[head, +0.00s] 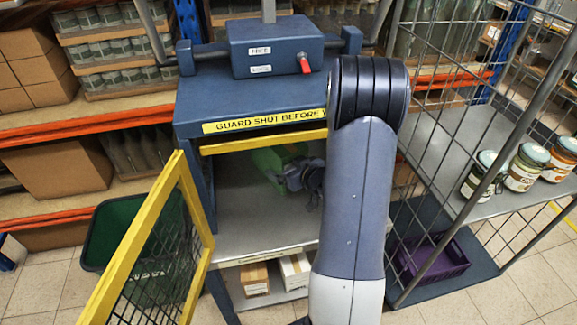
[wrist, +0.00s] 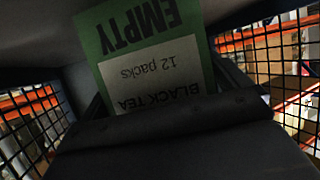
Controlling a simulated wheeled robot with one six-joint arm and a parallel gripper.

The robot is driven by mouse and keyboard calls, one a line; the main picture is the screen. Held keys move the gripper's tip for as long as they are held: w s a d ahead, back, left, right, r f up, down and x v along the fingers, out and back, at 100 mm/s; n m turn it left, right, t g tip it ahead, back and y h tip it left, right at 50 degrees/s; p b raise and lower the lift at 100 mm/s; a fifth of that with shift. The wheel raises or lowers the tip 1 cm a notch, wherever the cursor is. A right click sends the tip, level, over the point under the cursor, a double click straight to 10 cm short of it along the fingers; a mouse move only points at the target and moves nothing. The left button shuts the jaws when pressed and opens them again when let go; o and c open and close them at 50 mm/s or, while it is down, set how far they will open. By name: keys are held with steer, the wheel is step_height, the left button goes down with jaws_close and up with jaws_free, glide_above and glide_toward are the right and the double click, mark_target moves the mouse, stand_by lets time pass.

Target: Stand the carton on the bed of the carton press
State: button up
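The green carton (head: 268,162) is inside the carton press (head: 190,105), under its yellow-edged top opening. In the wrist view the carton (wrist: 150,50) fills the upper middle, its lettering "EMPTY", "12 packs" and "BLACK TEA" upside down. My gripper (head: 300,178) reaches into the press from the right. Dark fingers of my gripper (wrist: 160,100) lie along both sides of the carton and appear shut on it. The grey press bed (head: 245,225) is bare at its front. I cannot tell whether the carton touches the bed; my gripper partly hides it.
The yellow mesh guard (head: 190,215) is swung open at the left. A red lever (head: 304,64) is on the press head. A wire cage trolley (head: 470,130) with several jars stands at the right. A green bin (head: 115,235) is left of the press. Small boxes (head: 254,279) lie below the bed.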

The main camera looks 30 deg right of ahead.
steer(key=shift+o, duration=0.2)
steer(key=shift+r, duration=0.2)
steer(key=v, duration=1.2)
steer(key=shift+p, duration=0.3)
steer(key=shift+c, duration=0.2)
stand_by(0.3)
